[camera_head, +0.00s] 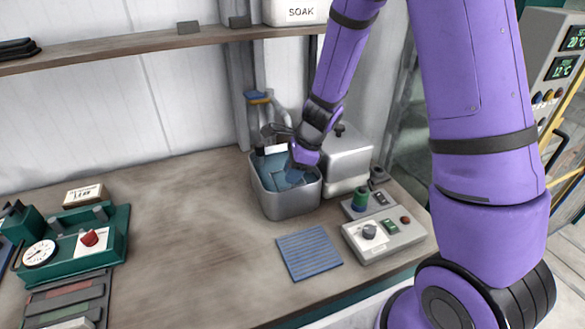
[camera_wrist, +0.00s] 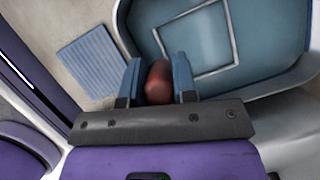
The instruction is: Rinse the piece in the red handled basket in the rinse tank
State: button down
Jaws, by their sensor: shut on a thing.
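The rinse tank is a grey metal tub (camera_head: 288,204) at the back of the bench, with a blue inside. My gripper (camera_head: 291,168) reaches down into its right side. In the wrist view my gripper (camera_wrist: 158,82) has its two blue fingers shut on a red handle (camera_wrist: 158,80). The basket below the handle is hidden, and so is any piece in it. The tank's blue inside (camera_wrist: 255,70) fills the upper right of the wrist view. A pale square outline shows in it; I cannot tell whether it is a basket's rim or part of the tank.
A blue ribbed mat (camera_head: 309,253) lies in front of the tank. A control box (camera_head: 385,240) stands at right, and a grey metal box (camera_head: 346,158) stands right behind the tank. A blue-topped hook (camera_head: 258,97) hangs behind. The middle of the bench (camera_head: 190,220) is clear.

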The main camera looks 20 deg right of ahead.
jog(key=shift+f, duration=0.4)
jog(key=shift+r, duration=5.95)
